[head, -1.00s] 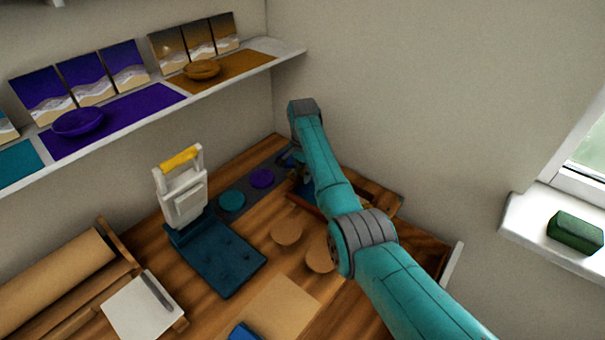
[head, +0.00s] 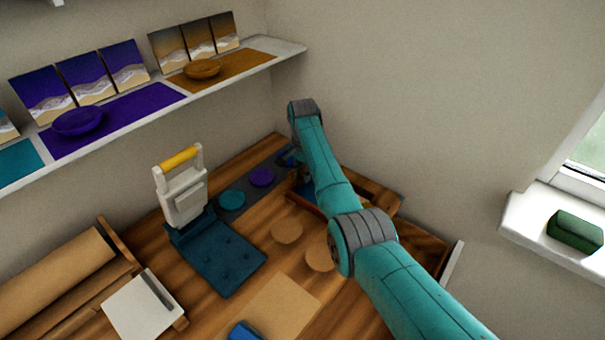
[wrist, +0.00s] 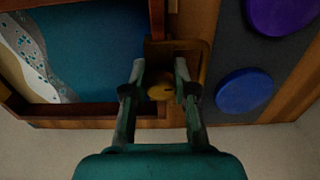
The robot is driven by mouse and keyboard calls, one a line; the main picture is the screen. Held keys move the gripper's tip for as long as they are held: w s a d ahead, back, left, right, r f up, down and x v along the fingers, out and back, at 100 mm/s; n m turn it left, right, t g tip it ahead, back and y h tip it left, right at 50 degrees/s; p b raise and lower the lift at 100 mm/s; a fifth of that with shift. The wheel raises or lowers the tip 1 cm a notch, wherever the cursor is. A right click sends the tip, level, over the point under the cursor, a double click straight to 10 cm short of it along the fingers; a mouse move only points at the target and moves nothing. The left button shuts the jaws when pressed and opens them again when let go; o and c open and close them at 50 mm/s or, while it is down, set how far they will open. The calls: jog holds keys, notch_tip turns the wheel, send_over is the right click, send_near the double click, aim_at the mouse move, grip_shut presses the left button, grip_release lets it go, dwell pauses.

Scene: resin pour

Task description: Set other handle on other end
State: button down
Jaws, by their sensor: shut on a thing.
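In the wrist view my gripper (wrist: 160,80) is shut on a brass-coloured handle (wrist: 203,62), with a rounded part of it between the fingertips. The handle is at the right end of a wooden tray (wrist: 90,112). I cannot tell whether it touches the tray's end wall. The tray has a teal inside with a white, foam-like band at the left. In the head view the tray (head: 303,198) is partly hidden behind my arm, and my gripper is not clearly seen. The tray's far left end is outside the wrist view.
A dark strip (wrist: 228,52) beside the handle bears a blue disc (wrist: 245,90) and a purple disc (wrist: 280,12). A wall is close behind.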

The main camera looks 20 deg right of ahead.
dwell(0.4)
jog(key=c, duration=0.8)
grip_release()
jog(key=shift+c, duration=0.2)
jog(key=shift+r, duration=4)
